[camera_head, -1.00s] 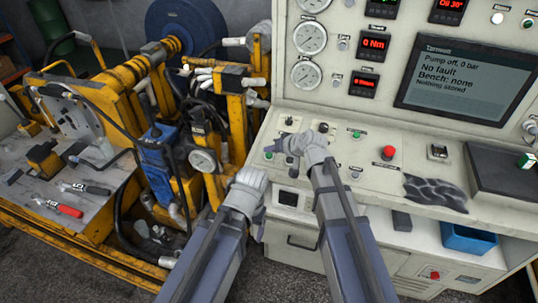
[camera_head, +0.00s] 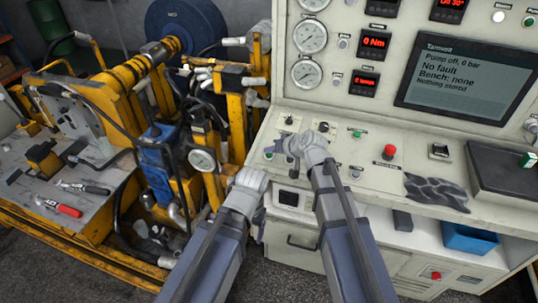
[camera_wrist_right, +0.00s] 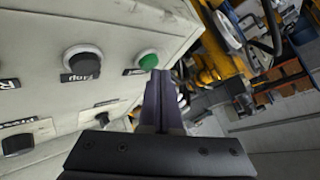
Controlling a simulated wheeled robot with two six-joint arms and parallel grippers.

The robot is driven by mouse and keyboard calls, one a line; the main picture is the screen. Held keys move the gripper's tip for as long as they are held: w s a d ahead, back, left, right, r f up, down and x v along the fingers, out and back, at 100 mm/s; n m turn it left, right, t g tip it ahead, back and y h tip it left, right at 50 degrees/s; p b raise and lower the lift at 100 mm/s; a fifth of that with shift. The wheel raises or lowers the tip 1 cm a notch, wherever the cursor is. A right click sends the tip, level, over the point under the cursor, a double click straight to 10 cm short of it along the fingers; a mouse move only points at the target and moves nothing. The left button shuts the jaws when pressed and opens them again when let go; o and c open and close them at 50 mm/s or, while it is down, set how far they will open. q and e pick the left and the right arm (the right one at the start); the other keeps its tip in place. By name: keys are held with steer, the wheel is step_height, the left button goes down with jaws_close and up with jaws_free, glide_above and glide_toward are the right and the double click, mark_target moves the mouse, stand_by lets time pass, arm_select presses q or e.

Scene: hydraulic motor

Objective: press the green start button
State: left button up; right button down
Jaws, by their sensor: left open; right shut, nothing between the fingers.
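The green button (camera_wrist_right: 148,61) sits on the cream panel beside a small dark label in the right wrist view. In the head view it is a small green spot (camera_head: 268,155) at the panel's left end. My right gripper (camera_head: 282,147) is shut and empty, just above that end. In the wrist view its dark fingertips (camera_wrist_right: 161,74) are right beside the button's lower edge; whether they touch cannot be told. My left gripper (camera_head: 258,216) is open and lower, in front of the console; its fingers are mostly hidden. The screen (camera_head: 466,80) reads "Pump off, 0 bar" and "No fault".
A black button (camera_wrist_right: 82,60) is close to the green one. Another green button (camera_head: 356,134) and a red mushroom button (camera_head: 389,152) are further right. The yellow hydraulic rig (camera_head: 185,190) stands close on the left. A blue bin (camera_head: 468,238) sits lower right.

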steer(key=shift+f+b, duration=0.4)
stand_by(0.5)
steer(key=shift+r, duration=0.1)
steer(key=shift+s+r+p, duration=0.1)
steer(key=shift+r+p, duration=0.65)
steer(key=shift+p, duration=0.1)
steer(key=r+p, duration=0.5)
steer(key=shift+s+a, duration=0.15)
steer(key=shift+s, duration=0.2)
steer(key=shift+f, duration=0.1)
stand_by(0.5)
